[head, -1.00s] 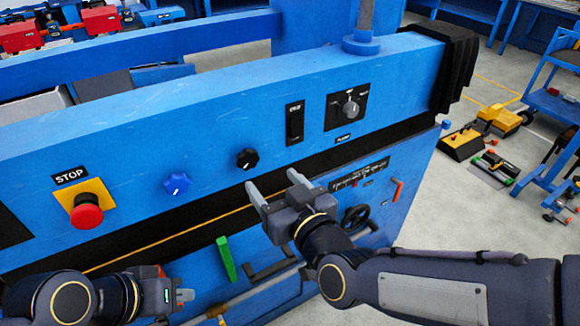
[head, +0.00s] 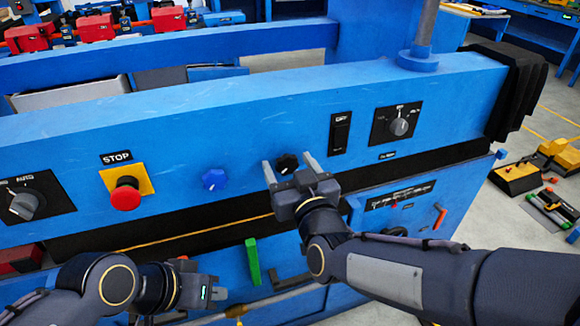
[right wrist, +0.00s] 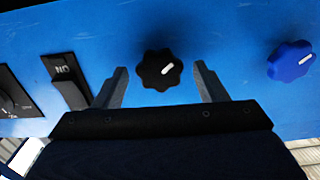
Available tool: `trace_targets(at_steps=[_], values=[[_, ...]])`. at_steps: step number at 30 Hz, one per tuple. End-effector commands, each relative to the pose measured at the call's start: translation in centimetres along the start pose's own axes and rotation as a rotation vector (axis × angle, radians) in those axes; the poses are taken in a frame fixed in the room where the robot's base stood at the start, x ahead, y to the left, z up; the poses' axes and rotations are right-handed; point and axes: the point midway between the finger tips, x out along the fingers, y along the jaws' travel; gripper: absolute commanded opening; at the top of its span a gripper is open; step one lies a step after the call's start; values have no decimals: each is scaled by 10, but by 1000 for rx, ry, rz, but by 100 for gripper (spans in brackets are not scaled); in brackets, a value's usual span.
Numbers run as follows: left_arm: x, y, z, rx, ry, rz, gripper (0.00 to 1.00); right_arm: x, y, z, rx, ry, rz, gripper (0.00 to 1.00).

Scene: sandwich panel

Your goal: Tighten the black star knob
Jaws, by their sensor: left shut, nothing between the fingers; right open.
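The black star knob (head: 287,164) sits on the blue machine panel, and its white mark shows in the right wrist view (right wrist: 160,69). My right gripper (head: 289,166) is open, with one finger on each side of the black knob. In the right wrist view its fingers (right wrist: 162,82) stand apart from the knob, with blue panel showing in both gaps. My left gripper (head: 214,293) is shut and empty, low in front of the machine. The blue star knob (head: 214,179) is left of the black one; it also shows in the right wrist view (right wrist: 290,60).
A red stop button (head: 125,194) on a yellow plate and a rotary switch (head: 24,204) are further left. A black rocker switch (head: 339,133) and a selector dial (head: 398,126) are right of the knob. A green handle (head: 253,262) stands below.

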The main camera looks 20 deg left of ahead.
Motion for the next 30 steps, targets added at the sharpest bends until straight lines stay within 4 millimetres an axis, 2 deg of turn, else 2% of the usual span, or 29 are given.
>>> trace_targets(at_steps=[3,13,23,30], values=[[0,0,0,0,0,0,0,0,0,0,0,0,0,64],[0,0,0,0,0,0,0,0,0,0,0,0,0,22],[7,-3,4,0,0,0,0,0,0,2,56,1,0,22],[24,-11,12,0,0,0,0,0,2,4,211,2,0,22]])
